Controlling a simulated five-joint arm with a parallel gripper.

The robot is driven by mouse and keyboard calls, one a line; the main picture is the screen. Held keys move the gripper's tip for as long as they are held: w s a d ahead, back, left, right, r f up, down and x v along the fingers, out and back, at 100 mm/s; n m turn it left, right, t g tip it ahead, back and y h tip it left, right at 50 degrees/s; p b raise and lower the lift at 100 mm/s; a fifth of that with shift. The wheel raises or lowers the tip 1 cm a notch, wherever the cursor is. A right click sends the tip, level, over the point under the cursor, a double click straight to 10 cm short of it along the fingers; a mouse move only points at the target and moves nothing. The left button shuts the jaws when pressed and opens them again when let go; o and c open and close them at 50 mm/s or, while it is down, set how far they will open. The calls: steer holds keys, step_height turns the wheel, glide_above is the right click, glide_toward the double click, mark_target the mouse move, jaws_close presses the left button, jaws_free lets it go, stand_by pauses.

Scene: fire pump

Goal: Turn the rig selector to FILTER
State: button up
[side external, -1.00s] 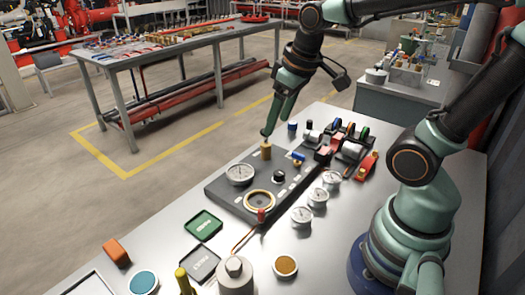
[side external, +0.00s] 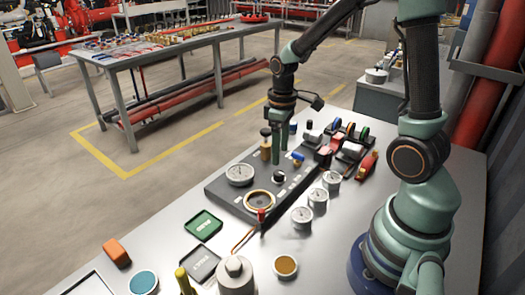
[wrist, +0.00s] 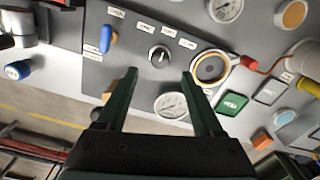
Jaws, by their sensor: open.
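The rig selector appears to be the small black knob (side external: 279,177) on the dark panel (side external: 226,191). It also shows in the wrist view (wrist: 159,56), with small white labels around it that are too blurred to read. My gripper (side external: 279,162) points down just above the knob. In the wrist view, my gripper's two fingers (wrist: 159,74) stand wide apart with nothing between them, and the knob appears in line with the gap. I cannot tell whether either finger touches the knob.
A blue lever (side external: 298,158), a white gauge (side external: 240,174) and a brass-rimmed ring (side external: 260,201) share the panel. A brass post (side external: 265,149) stands close to the left of my gripper. Small round gauges (side external: 318,196) sit to the right. The bench front left has green and grey trays.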

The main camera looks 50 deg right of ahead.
mark_target(279, 172)
step_height(279, 172, down, 7)
stand_by(0.3)
jaws_close()
steer(key=shift+m, duration=0.3)
steer(key=m, duration=0.3)
steer(key=shift+m, duration=0.3)
steer(key=shift+r+m, duration=0.1)
steer(key=shift+m, duration=2.2)
